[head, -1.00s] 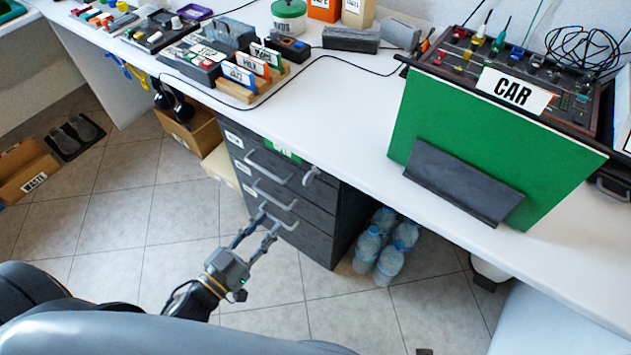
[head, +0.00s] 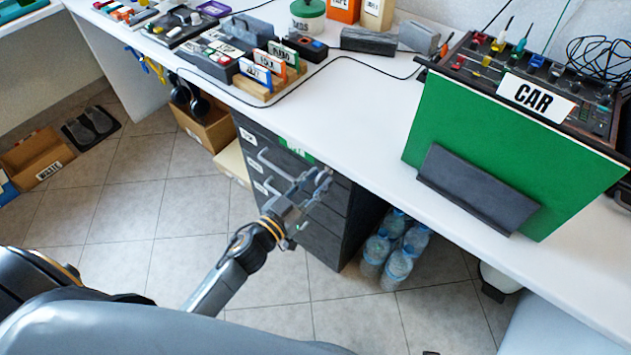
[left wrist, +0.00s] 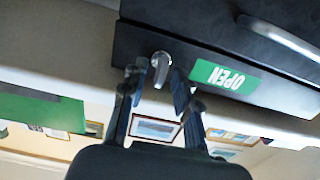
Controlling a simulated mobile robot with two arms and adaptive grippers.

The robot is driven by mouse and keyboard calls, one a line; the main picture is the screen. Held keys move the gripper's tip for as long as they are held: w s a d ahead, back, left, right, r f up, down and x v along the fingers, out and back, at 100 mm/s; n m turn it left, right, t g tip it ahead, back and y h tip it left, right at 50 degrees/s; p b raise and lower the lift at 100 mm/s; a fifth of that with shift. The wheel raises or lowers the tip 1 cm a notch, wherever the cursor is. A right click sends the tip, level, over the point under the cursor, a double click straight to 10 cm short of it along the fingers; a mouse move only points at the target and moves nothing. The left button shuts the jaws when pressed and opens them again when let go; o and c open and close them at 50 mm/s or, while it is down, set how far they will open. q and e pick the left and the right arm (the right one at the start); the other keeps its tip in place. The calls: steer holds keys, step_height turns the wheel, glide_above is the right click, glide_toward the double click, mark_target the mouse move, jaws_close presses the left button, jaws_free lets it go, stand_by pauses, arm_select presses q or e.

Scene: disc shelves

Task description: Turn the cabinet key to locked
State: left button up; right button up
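The dark drawer cabinet (head: 262,133) stands under the white desk. The grey key (left wrist: 161,66) sticks out of the cabinet front beside this label. My left gripper (head: 316,182) is at the cabinet's upper right front, by the key. In the left wrist view its fingers (left wrist: 159,80) are apart, one on each side of the key, with gaps visible. In the head view the gripper largely covers the key. My right gripper is not in view.
The white desk (head: 350,110) overhangs the cabinet. A green panel (head: 500,150) with a CAR sign stands to the right. Drawer handles (head: 275,165) stick out left of the gripper. Water bottles (head: 397,265) stand on the floor to the right.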

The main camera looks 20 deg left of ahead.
arm_select(q)
steer(key=shift+c, duration=0.4)
jaws_close()
